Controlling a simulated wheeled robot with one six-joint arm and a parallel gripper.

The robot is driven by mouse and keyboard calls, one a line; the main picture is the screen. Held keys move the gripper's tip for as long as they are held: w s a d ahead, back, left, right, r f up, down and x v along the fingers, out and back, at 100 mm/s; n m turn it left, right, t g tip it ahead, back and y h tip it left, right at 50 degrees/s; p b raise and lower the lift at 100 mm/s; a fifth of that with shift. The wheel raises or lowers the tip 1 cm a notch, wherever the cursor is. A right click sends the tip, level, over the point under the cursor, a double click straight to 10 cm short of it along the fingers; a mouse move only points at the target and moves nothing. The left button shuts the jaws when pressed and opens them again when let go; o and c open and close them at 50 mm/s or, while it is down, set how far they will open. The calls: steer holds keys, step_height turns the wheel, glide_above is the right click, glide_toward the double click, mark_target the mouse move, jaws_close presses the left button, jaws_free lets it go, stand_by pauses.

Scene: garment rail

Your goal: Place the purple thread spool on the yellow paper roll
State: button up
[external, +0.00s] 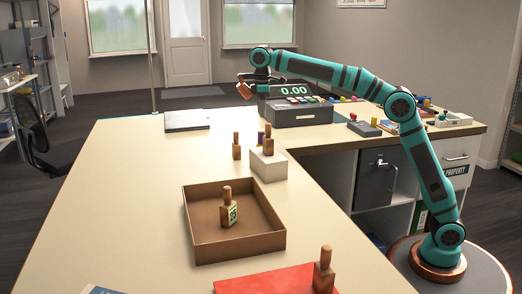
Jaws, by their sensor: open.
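A small dark purple piece (261,138), likely the purple thread spool, shows beside a brown bottle near the white block; the block and bottle partly hide it. I cannot pick out the yellow paper roll for sure; a small yellow item (427,103) lies on the side counter, too small to identify. My gripper (244,90) is open, with copper-coloured fingers, in the air to the left of the cash register and above the far part of the table. It appears to hold nothing.
A brown tray (270,250) with a labelled bottle (228,208) stands mid-table. A white block (268,166) carries another bottle (268,142). A bottle (235,147) stands nearby. A cash register (300,112) is below my arm. The table's left is clear.

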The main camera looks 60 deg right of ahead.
steer(key=shift+r, duration=0.15)
steer(key=s+d+r+m+t, duration=0.1)
steer(key=s+d+r+t, duration=0.25)
steer(key=s, duration=0.35)
steer(key=s+d+r+m+t+y, duration=0.1)
steer(key=s+d+r+t, duration=0.15)
steer(key=s+d, duration=0.35)
steer(key=s+d+r+m+t, duration=0.2)
steer(key=s+d+r+t, duration=0.1)
steer(key=s, duration=0.5)
steer(key=s+d+f+m+t, duration=0.1)
steer(key=s+d+f+t, duration=0.2)
steer(key=s, duration=1)
steer(key=s+d+f+m+t+h, duration=0.1)
steer(key=s+d+f+t, duration=0.3)
steer(key=s, duration=1)
steer(key=shift+s+d+f+m+t, duration=0.2)
steer(key=shift+d+f+m+t, duration=0.05)
steer(key=shift+m+t, duration=0.4)
